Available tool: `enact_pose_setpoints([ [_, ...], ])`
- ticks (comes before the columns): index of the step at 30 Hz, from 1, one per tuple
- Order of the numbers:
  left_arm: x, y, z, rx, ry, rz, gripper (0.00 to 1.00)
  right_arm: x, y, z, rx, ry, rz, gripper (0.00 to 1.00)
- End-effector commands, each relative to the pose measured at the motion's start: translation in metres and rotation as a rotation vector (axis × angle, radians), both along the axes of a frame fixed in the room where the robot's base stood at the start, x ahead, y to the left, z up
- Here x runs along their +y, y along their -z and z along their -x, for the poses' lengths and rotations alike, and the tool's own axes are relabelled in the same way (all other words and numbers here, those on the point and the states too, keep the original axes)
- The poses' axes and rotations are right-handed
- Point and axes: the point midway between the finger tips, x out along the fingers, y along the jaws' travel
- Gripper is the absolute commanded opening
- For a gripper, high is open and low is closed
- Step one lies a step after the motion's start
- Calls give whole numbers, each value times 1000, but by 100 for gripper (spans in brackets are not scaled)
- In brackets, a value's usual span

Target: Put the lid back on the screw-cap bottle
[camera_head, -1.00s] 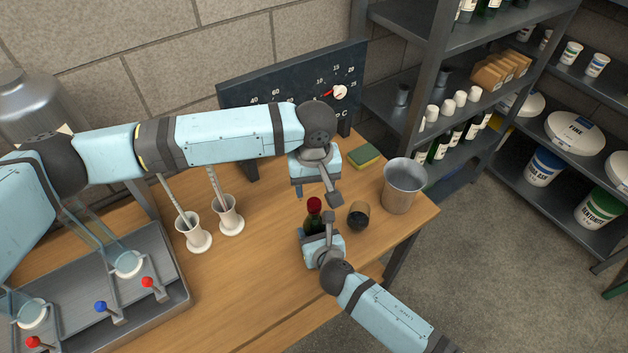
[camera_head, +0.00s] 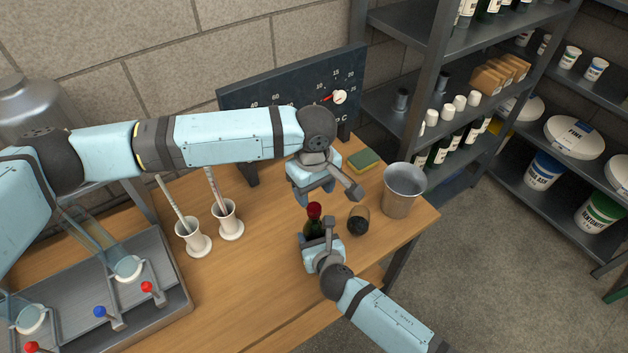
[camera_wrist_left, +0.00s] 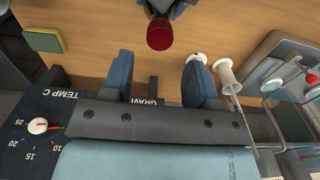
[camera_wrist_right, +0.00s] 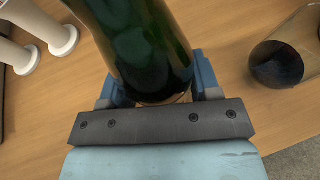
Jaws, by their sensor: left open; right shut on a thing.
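My right gripper (camera_wrist_right: 152,92) is shut on the bottle's body, which fills the upper middle of the right wrist view. My left gripper (camera_head: 328,196) is open and empty, above and behind the bottle; in the left wrist view the lid is beyond its fingers (camera_wrist_left: 160,80), apart from them.
A sponge (camera_head: 364,160) lies behind. Two white cylinder stands (camera_head: 228,220) are at left, near a metal tray with taps (camera_head: 165,270). A dark gauge panel (camera_head: 290,90) stands at the back.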

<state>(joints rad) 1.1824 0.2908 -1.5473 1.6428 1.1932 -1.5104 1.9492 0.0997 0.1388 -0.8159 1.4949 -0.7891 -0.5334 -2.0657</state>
Motion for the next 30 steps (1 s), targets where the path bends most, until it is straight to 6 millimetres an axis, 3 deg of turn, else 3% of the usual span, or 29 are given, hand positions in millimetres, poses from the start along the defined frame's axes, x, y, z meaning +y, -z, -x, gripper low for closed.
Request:
enact_pose_setpoints([
  [9, 0, 46, 0, 1, 1, -1, 54, 0, 0, 0, 0, 0, 0, 0],
  [22, 0, 55, 0, 0, 1, 0, 54, 0, 0, 0, 0, 0, 0, 0],
  [28, 0, 55, 0, 0, 1, 0, 10, 0, 0, 0, 0, 0, 0, 0],
  [30, 0, 55, 0, 0, 1, 0, 4, 0, 0, 0, 0, 0, 0, 0],
])
